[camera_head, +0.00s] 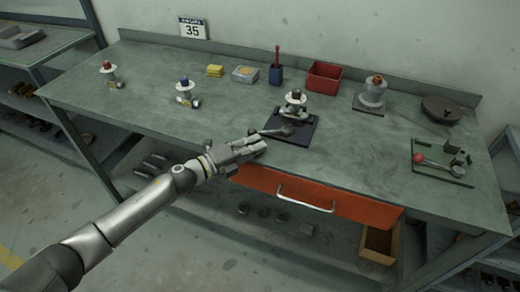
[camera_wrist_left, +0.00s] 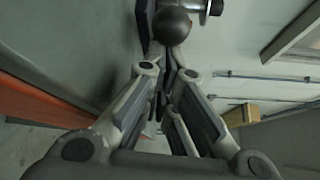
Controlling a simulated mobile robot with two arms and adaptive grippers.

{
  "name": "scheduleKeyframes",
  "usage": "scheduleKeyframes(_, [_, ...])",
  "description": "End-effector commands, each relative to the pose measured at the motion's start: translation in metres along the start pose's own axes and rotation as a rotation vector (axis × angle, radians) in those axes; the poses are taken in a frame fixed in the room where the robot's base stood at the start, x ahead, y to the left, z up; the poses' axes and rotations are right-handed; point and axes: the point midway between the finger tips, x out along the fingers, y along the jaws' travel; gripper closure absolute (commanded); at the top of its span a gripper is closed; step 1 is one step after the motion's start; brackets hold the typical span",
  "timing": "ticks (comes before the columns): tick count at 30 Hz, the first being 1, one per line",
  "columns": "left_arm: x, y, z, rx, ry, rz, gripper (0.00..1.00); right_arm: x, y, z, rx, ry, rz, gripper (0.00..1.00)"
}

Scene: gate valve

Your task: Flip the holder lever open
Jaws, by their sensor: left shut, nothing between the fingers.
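A dark holder plate (camera_head: 300,130) lies near the front edge of the bench, with a small valve (camera_head: 296,99) standing on it. A grey lever (camera_head: 274,132) reaches left across the plate, low and nearly flat. In the left wrist view a dark ball knob (camera_wrist_left: 172,25) shows just beyond the fingertips, beside a dark block and a metal bolt. My left gripper (camera_head: 261,146) is shut and empty at the plate's front left, close to the lever. I cannot tell whether it touches the knob. My right gripper is in neither view.
An orange drawer (camera_head: 330,203) sits under the bench front. Two small valves (camera_head: 108,72) (camera_head: 184,92) stand at left. A red bin (camera_head: 324,76) and a larger valve body (camera_head: 373,92) stand behind. A green tray (camera_head: 448,176) with a red-knobbed lever lies right.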

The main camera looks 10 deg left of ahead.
Motion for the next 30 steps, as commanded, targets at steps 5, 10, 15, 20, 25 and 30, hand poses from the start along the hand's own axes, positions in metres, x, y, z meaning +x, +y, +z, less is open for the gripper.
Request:
scheduleKeyframes(5, [-0.0003,0.0023,0.0091,0.001,-0.005,0.003,1.00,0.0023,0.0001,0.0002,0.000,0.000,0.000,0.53])
scheduleKeyframes(10, [0.0001,0.0023,0.0118,0.001,-0.004,0.002,1.00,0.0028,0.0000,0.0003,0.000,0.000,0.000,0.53])
scheduleKeyframes(15, [0.0002,0.0021,0.0124,0.001,-0.004,0.002,1.00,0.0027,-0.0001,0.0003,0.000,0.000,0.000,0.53])
scheduleKeyframes(20, [0.0002,0.0020,0.0123,0.001,-0.004,0.002,1.00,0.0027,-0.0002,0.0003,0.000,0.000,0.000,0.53])
scheduleKeyframes(25, [0.0004,0.0024,0.0118,0.001,-0.004,0.002,1.00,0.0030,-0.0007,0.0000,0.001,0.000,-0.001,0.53])
scheduleKeyframes(30, [0.0009,0.0060,0.0098,0.000,-0.003,0.002,1.00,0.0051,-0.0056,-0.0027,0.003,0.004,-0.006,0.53])
